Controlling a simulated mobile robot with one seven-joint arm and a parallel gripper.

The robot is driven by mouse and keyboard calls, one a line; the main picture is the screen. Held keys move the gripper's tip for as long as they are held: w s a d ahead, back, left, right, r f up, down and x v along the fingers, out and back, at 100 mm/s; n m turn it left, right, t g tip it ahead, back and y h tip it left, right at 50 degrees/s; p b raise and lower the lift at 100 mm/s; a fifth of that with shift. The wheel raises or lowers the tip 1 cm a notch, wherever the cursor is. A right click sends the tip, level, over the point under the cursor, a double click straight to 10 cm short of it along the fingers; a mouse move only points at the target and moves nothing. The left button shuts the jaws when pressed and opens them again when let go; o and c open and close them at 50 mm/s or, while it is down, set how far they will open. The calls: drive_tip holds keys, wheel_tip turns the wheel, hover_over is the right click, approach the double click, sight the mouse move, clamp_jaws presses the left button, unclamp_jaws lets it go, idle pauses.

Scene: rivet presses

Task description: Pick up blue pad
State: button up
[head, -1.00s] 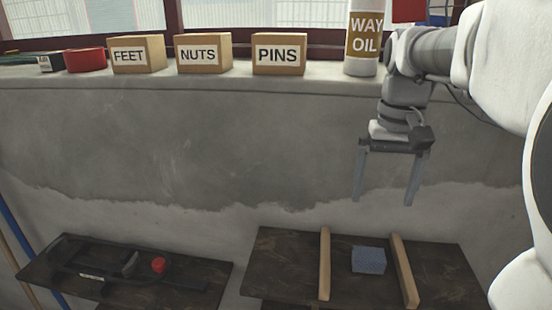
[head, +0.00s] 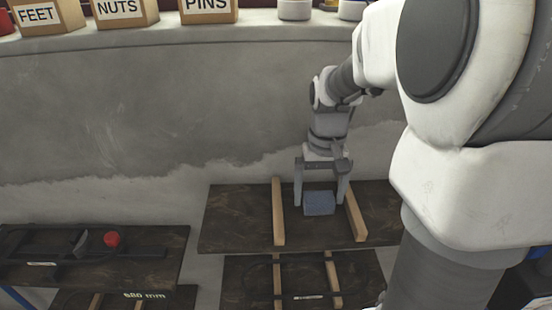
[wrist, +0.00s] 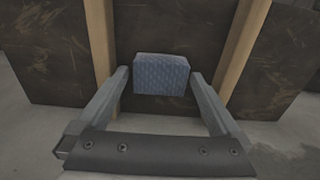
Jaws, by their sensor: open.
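The blue pad (head: 319,203) is a small blue block on a dark board, between two light wooden strips. My gripper (head: 319,204) is open, with its fingers pointing down close to the pad, one towards each side. In the wrist view the blue pad (wrist: 161,74) shows between and just beyond the two fingertips (wrist: 159,73). It is not gripped. I cannot tell whether either finger touches it.
Wooden strips (head: 278,211) and (head: 355,216) run along the dark board (head: 235,222) on either side. A lower board (head: 245,280) also has strips. A board at left holds a black tool with a red knob (head: 113,239). Labelled boxes (head: 127,12) stand on the ledge.

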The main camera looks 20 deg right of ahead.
drive_tip(key=shift+f, duration=0.5)
drive_tip(key=c, duration=1.2)
drive_tip(key=shift+r, duration=0.2)
